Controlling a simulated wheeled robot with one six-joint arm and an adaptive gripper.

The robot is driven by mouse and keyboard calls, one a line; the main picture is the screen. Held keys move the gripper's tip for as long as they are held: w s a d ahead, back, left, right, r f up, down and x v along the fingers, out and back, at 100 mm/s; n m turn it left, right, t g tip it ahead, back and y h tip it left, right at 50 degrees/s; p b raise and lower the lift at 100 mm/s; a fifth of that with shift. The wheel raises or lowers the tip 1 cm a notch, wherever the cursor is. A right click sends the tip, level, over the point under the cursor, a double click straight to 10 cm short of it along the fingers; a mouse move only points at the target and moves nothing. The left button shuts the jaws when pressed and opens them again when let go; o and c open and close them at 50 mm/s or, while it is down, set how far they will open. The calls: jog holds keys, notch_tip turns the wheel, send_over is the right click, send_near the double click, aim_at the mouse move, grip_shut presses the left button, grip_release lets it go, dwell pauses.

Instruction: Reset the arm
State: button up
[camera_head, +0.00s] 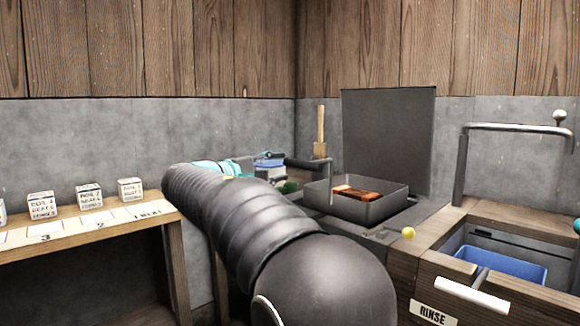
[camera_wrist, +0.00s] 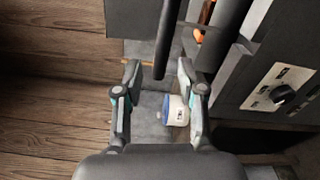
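My gripper (camera_wrist: 158,68) is open, with its two dark fingers well apart in the wrist view. Nothing is visibly clasped between the fingertips. A white jar with a blue band (camera_wrist: 176,110) shows beyond the fingers, close to the right finger in the picture; I cannot tell its distance. In the head view my arm crosses the middle and hides most of the gripper; a teal part of it (camera_head: 210,166) shows past the arm. A white and blue container (camera_head: 268,162) stands just right of that.
A grey pan (camera_head: 380,212) with an orange-brown block (camera_head: 362,194) sits at the right of my arm, before a dark upright panel (camera_head: 388,130). A wooden rinse box (camera_head: 510,296) holds a blue tub (camera_head: 500,262). A shelf (camera_head: 75,232) with labelled cubes stands left.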

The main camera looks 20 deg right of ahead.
jog(key=shift+v, duration=0.8)
jog(key=s+a+f+g+y, duration=0.15)
jog(key=f+y, duration=0.25)
jog(key=f, duration=0.6)
jog(key=s+a+f+y, duration=0.2)
jog(key=s+f+y, duration=0.15)
jog(key=f, duration=0.55)
jog(key=s+a+f+m+y, duration=0.1)
jog(key=s+f+m+y, duration=0.1)
jog(key=s, duration=0.7)
jog(key=s+a+f+m+y, duration=0.2)
jog(key=s+f+y, duration=0.2)
jog(key=s, duration=0.6)
jog(key=s+a+f+m+y, duration=0.2)
jog(key=s+f+y, duration=0.1)
jog(key=s, duration=0.6)
jog(key=shift+s+a+f+t, duration=0.2)
jog(key=shift+s+f+t, duration=0.2)
jog(key=shift+f, duration=0.4)
